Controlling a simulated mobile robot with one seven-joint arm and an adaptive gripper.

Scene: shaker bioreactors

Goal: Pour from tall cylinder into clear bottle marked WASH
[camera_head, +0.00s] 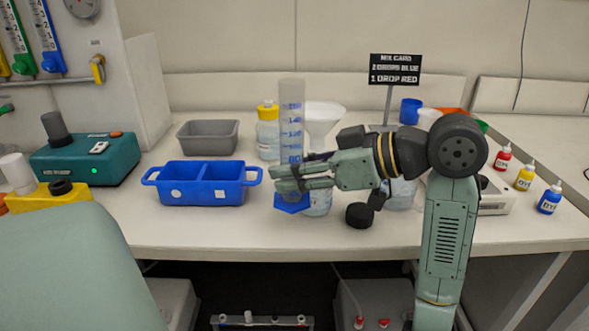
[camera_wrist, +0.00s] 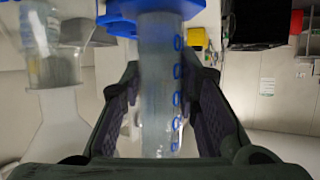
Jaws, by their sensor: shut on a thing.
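The tall cylinder (camera_head: 291,117) is clear, with blue graduation marks and a blue base. It stands about upright in my gripper (camera_head: 290,179), which is shut around its lower part. The wrist view shows the cylinder (camera_wrist: 158,85) between the two dark fingers (camera_wrist: 160,115), with the blue base at the top of the picture. A clear bottle (camera_head: 319,203) with a white funnel (camera_head: 325,117) in it stands just right of the cylinder, partly hidden by my gripper. The bottle (camera_wrist: 48,45) also shows in the wrist view. I cannot read WASH on any bottle.
A blue two-part tray (camera_head: 201,203) and a grey bin (camera_head: 207,121) stand to the left. A yellow-capped bottle (camera_head: 268,143) is behind the cylinder. A black cap (camera_head: 359,215) lies near the front. Small dropper bottles (camera_head: 525,175) stand at the right.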

